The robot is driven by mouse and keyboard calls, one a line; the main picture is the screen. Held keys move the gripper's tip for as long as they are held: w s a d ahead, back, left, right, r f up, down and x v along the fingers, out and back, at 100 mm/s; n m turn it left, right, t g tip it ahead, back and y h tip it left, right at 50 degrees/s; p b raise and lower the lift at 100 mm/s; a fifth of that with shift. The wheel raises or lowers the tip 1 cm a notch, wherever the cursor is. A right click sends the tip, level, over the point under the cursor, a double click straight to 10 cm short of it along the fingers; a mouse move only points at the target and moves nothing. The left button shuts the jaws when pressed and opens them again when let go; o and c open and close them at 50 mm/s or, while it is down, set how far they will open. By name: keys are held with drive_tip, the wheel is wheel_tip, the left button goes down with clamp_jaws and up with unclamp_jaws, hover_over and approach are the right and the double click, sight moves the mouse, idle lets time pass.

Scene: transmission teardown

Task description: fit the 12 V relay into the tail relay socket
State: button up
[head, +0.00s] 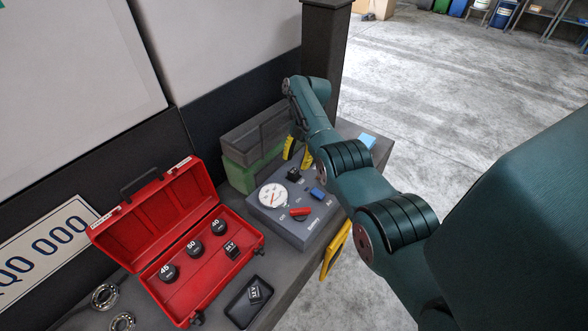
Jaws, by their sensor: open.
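My gripper (297,160) is open, its yellow fingers pointing down over the back of the grey test panel (285,232). A small black block (293,174), perhaps a relay or a socket, stands on the panel just below the fingertips; it appears apart from them. A black cube with white lettering (231,249) sits in the red toolbox, and a similar cube (255,294) lies in a small black tray (237,313). Their lettering is too small to read surely, so I cannot tell which is the 12 V relay. The tail relay socket is not clearly identifiable.
The panel carries a round dial (272,197), a red lever (300,211) and a blue part (318,193). The open red toolbox (205,285) holds round black pieces. Grey and green boxes (250,170) stand behind the panel. Bearings (105,296) lie at left. A yellow tool hangs at the bench edge.

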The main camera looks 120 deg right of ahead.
drive_tip(key=shift+v, duration=1.8)
